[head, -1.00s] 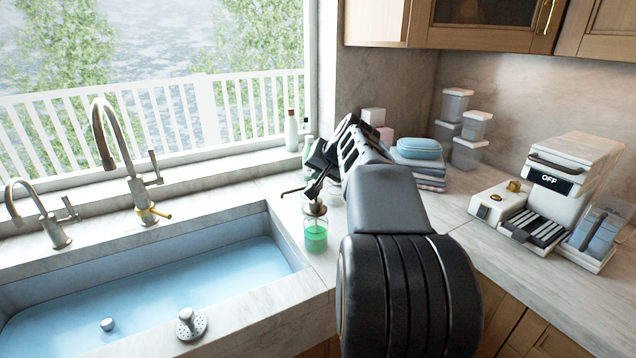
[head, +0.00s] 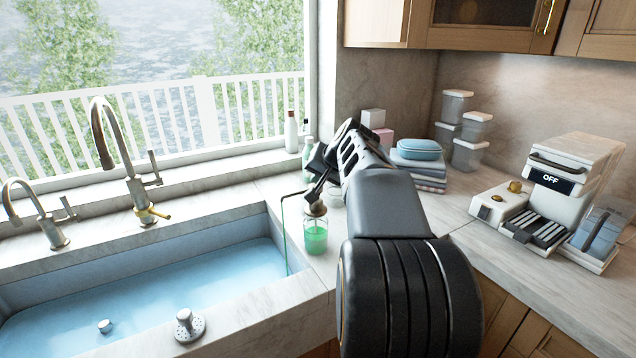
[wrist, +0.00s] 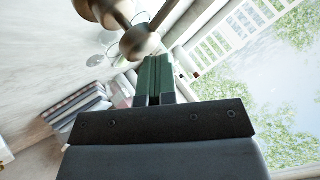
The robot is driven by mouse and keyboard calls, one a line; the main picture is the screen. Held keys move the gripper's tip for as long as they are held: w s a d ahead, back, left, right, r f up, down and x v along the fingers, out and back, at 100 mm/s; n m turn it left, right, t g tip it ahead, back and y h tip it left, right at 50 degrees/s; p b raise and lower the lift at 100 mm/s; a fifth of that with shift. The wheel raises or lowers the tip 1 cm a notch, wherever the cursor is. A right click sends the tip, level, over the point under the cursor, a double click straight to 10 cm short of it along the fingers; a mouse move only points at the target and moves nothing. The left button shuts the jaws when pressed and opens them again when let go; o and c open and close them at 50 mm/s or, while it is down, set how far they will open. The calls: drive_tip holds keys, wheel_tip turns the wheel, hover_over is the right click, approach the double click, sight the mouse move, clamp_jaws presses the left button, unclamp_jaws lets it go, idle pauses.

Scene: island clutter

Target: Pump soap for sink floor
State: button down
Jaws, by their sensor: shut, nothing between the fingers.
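The soap dispenser (head: 315,239) is a clear bottle of green liquid standing upright on the counter at the sink's right corner. Its metal pump head (head: 316,209) also shows in the wrist view (wrist: 140,42). My gripper (head: 314,198) is shut and empty, its fingertips against the top of the pump head, as far as I can tell. The thin nozzle points left over the sink, and a thin green stream of soap (head: 285,240) runs from its tip down to the sink. The sink floor (head: 190,305) looks pale blue.
Two faucets (head: 135,165) stand behind the sink. A drain fitting (head: 188,325) is near its front. Small bottles (head: 291,132) stand by the window. Folded cloths (head: 420,175), stacked containers (head: 468,150) and a white coffee machine (head: 565,185) are to the right.

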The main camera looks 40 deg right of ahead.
drive_tip(key=shift+f, duration=0.2)
drive_tip(key=shift+r, duration=0.15)
idle(0.3)
drive_tip(key=shift+r+p, duration=1.05)
drive_tip(key=shift+r, duration=0.25)
wheel_tip(320, 180, up, 5)
drive_tip(key=p, duration=0.4)
idle(0.6)
